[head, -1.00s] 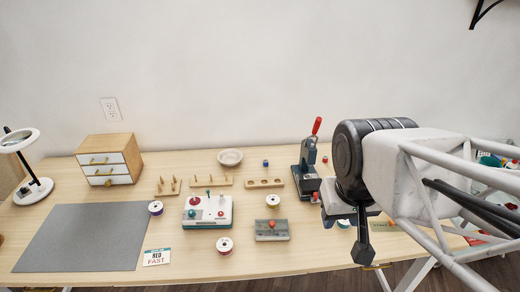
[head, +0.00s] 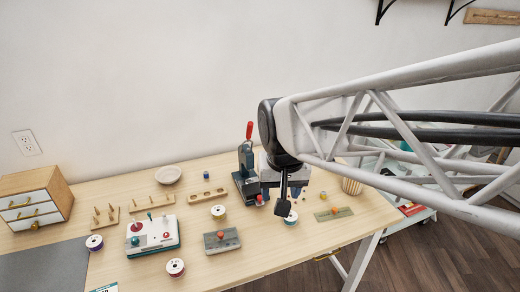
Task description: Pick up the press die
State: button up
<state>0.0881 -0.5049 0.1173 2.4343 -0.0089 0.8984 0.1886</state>
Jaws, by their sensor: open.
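The hand press (head: 246,172), dark teal with a red lever (head: 250,130), stands at the back of the wooden table. I cannot tell for sure which small piece is the press die. A small blue cylinder (head: 206,175) stands by the wooden holder left of the press, and a small red piece (head: 260,200) is at the press's base. My gripper (head: 286,206) is open just right of the press, pointing down, above the table. Its jaws are partly hidden by my own wrist, and I see nothing held.
A wooden holder with holes (head: 207,197), a white bowl (head: 168,174), a control box (head: 153,236) and a grey block with a red knob (head: 221,240) lie left. A green strip (head: 333,214) lies right. Thread spools stand about. The front right tabletop is mostly clear.

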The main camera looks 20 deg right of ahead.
jog(key=w+d+f+m, duration=0.45)
jog(key=w+d, duration=0.25)
jog(key=w, duration=0.4)
jog(key=m+g, duration=0.2)
jog(key=m, duration=1)
send_over(324, 194)
jog(key=shift+n, duration=0.25)
jog(key=f, duration=2.2)
jog(key=shift+w+d+f, duration=0.1)
jog(key=shift+w+d, duration=0.1)
jog(key=shift+w, duration=0.1)
jog(key=shift+f, duration=0.1)
jog(key=shift+f, duration=1.25)
jog(key=shift+s+a+f, duration=0.1)
jog(key=shift+f, duration=1.2)
jog(key=shift+s+a+f, duration=0.1)
jog(key=shift+f, duration=1.2)
